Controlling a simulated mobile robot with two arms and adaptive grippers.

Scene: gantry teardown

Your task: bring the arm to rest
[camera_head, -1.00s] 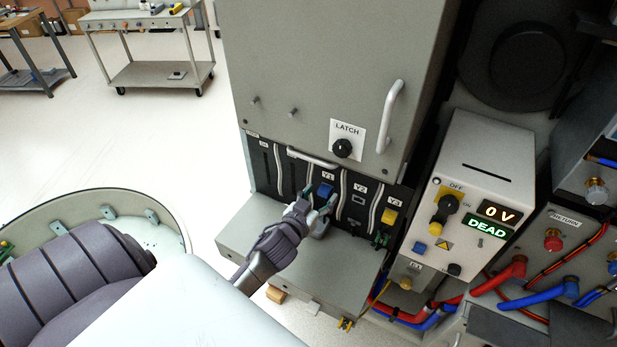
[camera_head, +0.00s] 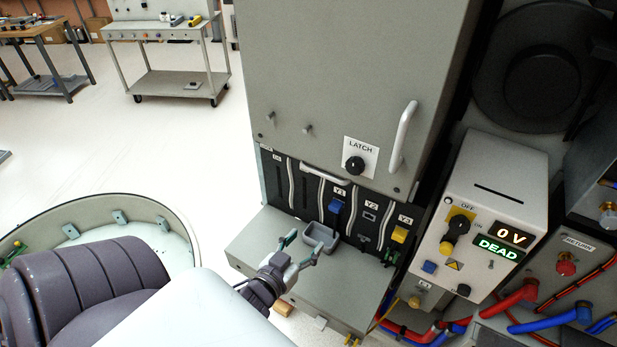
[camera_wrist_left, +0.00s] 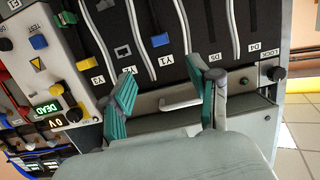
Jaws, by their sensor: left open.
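My left gripper (camera_head: 301,247) is open and empty, low in front of the grey cabinet (camera_head: 335,90). Its arm comes in from the lower left, over the cabinet's lower ledge (camera_head: 345,280). In the left wrist view its two green-padded fingers (camera_wrist_left: 166,98) stand apart with nothing between them. Beyond them are the slots, with a blue piece (camera_head: 336,206) at Y1 and a yellow piece (camera_head: 399,234) at Y3. A small grey tray (camera_head: 321,236) sits on the ledge beside the fingertips. My right gripper is not in view.
At the right a panel box (camera_head: 490,170) reads 0 V and DEAD, with red and blue cables (camera_head: 525,292) below it. A pale handle (camera_head: 403,135) juts from the cabinet door beside the LATCH knob (camera_head: 355,165). Open floor (camera_head: 120,140) lies left, with a cart (camera_head: 165,80) farther back.

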